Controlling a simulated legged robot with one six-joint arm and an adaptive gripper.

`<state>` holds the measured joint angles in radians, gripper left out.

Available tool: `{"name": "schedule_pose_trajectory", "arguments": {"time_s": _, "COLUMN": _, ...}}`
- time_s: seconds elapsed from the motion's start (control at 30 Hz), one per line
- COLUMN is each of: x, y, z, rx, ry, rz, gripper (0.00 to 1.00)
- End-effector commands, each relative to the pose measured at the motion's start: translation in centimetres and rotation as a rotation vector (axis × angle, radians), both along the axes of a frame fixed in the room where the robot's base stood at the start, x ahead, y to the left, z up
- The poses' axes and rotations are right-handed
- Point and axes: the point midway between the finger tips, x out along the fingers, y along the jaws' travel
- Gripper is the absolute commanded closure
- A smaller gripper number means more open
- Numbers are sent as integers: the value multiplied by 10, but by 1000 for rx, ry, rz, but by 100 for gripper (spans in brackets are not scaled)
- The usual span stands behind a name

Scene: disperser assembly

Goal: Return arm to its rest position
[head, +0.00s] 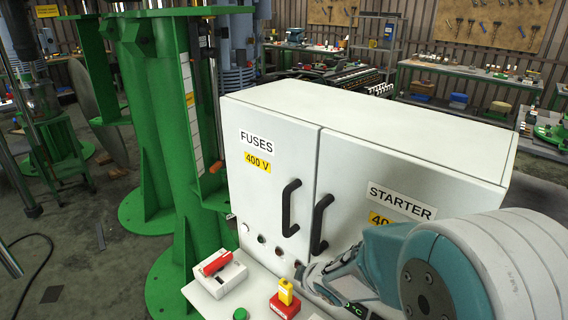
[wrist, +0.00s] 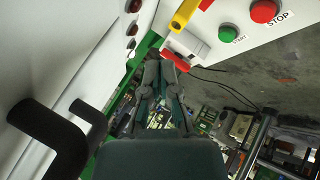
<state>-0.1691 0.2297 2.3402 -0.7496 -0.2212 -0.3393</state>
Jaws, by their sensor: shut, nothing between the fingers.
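My gripper (wrist: 161,72) is shut and empty in the wrist view, with its fingers pointing toward the control panel. In the head view my arm reaches in from the lower right, in front of the STARTER door (head: 362,180); the gripper end there is small and partly hidden by my arm. The grey-white cabinet has a FUSES door (head: 262,190) on the left. Both doors look closed, each with a black handle (head: 289,208). A black handle also shows large at the left of the wrist view (wrist: 50,130).
Below the doors, a panel ledge carries a grey box with a red lever (head: 217,264), a yellow-and-red switch (head: 285,298) and a green button (head: 240,313). The wrist view shows a red STOP button (wrist: 263,11).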

Motion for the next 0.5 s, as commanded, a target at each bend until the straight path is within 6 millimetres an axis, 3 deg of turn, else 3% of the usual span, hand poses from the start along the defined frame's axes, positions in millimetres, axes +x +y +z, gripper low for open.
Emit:
{"name": "schedule_pose_trajectory", "arguments": {"time_s": 0.03, "x": -3, "y": -14, "z": 20, "rx": 2, "ry": -7, "rz": -76, "gripper": 100}}
{"name": "schedule_pose_trajectory", "arguments": {"time_s": 0.27, "x": -36, "y": -67, "z": 83, "rx": 57, "ry": 28, "rz": -420, "gripper": 100}}
{"name": "schedule_pose_trajectory", "arguments": {"time_s": 0.5, "x": -97, "y": -105, "z": 134, "rx": 180, "ry": 103, "rz": -736, "gripper": 100}}
